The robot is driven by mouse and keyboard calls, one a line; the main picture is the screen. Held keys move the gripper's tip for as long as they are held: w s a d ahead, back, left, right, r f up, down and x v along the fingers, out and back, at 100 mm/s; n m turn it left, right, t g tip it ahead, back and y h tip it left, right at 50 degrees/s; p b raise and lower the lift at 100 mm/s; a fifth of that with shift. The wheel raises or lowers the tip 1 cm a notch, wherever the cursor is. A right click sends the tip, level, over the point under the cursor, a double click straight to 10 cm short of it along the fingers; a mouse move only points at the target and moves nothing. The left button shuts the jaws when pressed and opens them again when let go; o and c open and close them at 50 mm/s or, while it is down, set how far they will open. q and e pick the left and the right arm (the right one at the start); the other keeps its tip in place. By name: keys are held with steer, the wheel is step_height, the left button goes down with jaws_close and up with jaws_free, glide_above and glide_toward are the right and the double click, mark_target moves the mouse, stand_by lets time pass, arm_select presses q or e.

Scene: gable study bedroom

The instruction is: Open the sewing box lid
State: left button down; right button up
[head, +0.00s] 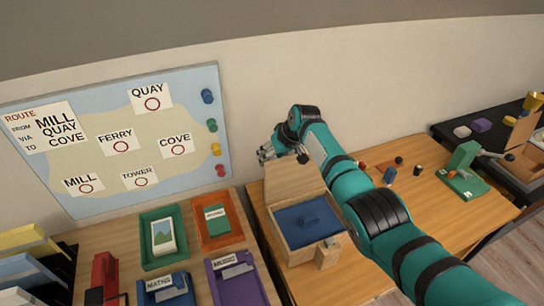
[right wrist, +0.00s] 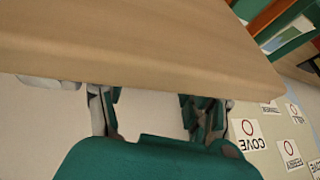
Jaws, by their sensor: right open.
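The sewing box (head: 300,255) is a pale wooden box on the wooden desk, with a blue interior (head: 300,222) showing. Its lid (head: 292,181) stands raised at the back of the box, tilted up. My right gripper (head: 270,153) is beside the lid's upper edge, on the wall side. In the right wrist view its fingers (right wrist: 158,112) are spread with nothing between them. A broad wooden panel (right wrist: 140,45), apparently the lid, crosses close in front of them; contact cannot be told. My left gripper is not in view.
A map board (head: 130,190) leans on the wall at left. Orange (head: 240,236) and green (head: 146,262) trays sit left of the box. Small spools (head: 390,175) and a green device (head: 460,172) stand right, beyond my arm.

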steer(key=shift+s+a+f, duration=0.1)
steer(key=shift+a, duration=0.1)
steer(key=v, duration=1.2)
steer(key=shift+d, duration=0.15)
